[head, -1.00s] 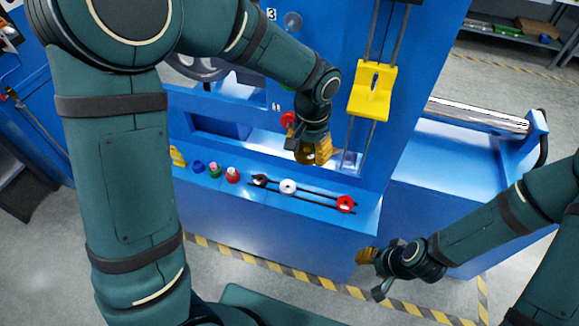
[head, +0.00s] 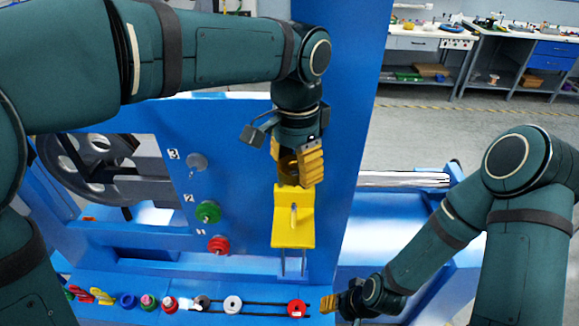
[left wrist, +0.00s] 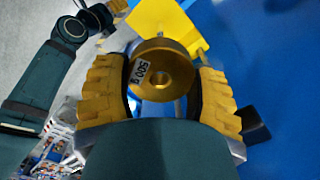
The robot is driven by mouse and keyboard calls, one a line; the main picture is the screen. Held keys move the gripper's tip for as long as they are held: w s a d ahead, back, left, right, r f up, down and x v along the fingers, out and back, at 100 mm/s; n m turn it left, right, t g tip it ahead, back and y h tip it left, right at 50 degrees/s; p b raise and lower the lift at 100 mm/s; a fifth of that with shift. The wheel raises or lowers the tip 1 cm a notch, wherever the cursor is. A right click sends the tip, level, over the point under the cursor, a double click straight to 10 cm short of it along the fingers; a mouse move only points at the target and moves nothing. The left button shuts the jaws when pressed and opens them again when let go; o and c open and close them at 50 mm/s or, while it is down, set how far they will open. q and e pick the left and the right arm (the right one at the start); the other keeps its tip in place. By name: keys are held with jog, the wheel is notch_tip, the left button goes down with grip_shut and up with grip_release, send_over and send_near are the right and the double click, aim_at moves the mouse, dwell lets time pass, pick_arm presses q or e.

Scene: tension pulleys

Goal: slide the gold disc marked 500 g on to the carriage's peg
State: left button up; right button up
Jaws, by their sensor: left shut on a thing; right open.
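The gold disc marked 500 g (left wrist: 163,71) is between the yellow fingers of my left gripper (left wrist: 160,98). Its label and central hole face the left wrist camera. In the head view my left gripper (head: 299,165) is shut on the disc, just above the yellow carriage (head: 282,233). The carriage also shows behind the disc in the left wrist view (left wrist: 165,18). An upright pale peg (head: 293,216) shows on the carriage; I cannot tell whether the disc touches it. My right gripper (head: 338,305) is open and empty, low by the bench's right end.
The blue upright panel (head: 340,120) stands behind the carriage. Green (head: 208,211) and red (head: 218,244) knobs stick out to its left. A ledge in front holds several small coloured parts and a white disc (head: 232,304) and red disc (head: 297,308) on a dark rail.

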pick_arm(q)
jog(key=shift+w+f, duration=0.15)
jog(key=shift+f, duration=2.05)
jog(key=shift+f+b, duration=0.4)
jog(key=shift+f, duration=0.25)
jog(key=shift+f+b, duration=0.3)
jog(key=shift+f, duration=0.25)
pick_arm(e)
jog(key=shift+s+a+f, duration=0.4)
jog(key=shift+a+f, duration=0.1)
jog(key=shift+f, duration=0.15)
pick_arm(q)
jog(key=shift+f, duration=0.2)
jog(key=shift+p, duration=0.3)
pick_arm(e)
jog(key=shift+r, duration=0.3)
